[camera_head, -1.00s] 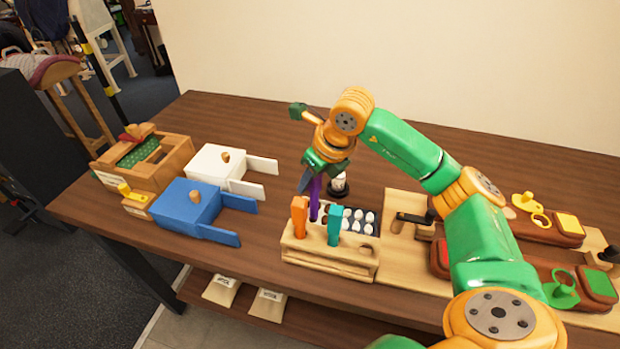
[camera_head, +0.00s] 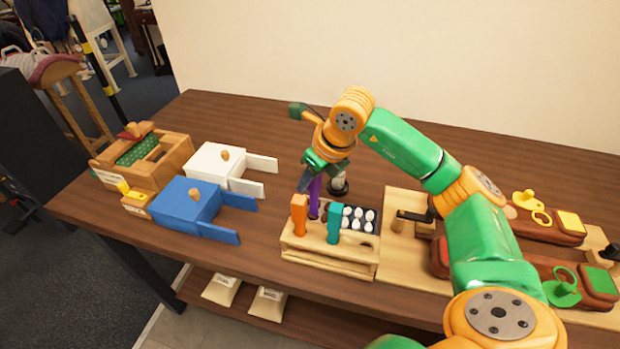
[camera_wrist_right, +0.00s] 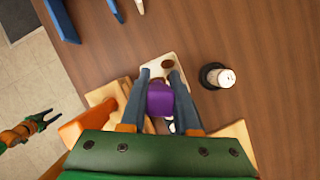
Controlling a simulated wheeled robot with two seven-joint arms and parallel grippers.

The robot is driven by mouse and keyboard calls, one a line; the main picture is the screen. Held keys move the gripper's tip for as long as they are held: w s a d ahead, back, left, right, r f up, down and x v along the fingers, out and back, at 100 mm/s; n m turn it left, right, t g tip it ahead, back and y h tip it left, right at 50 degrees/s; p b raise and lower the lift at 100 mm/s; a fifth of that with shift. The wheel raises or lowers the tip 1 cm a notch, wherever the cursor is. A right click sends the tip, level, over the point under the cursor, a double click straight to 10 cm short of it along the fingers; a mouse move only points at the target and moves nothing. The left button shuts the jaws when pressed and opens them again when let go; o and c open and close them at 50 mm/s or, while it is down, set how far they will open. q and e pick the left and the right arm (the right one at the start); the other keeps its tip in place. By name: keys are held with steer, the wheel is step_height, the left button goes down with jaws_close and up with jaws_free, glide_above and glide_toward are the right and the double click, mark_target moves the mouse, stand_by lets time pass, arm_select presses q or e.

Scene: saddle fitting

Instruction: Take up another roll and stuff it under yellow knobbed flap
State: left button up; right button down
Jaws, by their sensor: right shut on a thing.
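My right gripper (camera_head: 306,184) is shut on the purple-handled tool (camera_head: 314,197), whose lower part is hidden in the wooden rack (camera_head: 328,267). The wrist view shows the purple handle (camera_wrist_right: 160,98) between its two dark fingers. Several white rolls (camera_head: 358,224) lie in a dark tray beside it. The yellow knobbed flap (camera_head: 527,201), with a ring, stands on the far brown saddle panel at the right. A yellow square patch (camera_head: 570,222) lies beside it. My left gripper (camera_wrist_right: 46,119) shows small at the left of the wrist view, its fingers apart and empty.
Orange (camera_head: 299,214) and teal (camera_head: 334,224) handles stand close by in the rack. Blue (camera_head: 186,204) and white (camera_head: 215,165) boxes stand left. A green ring flap (camera_head: 562,288) is on the nearer panel. The back middle table is clear.

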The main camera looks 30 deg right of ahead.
step_height(320, 180, up, 7)
steer(key=p, duration=0.6)
stand_by(0.3)
stand_by(0.4)
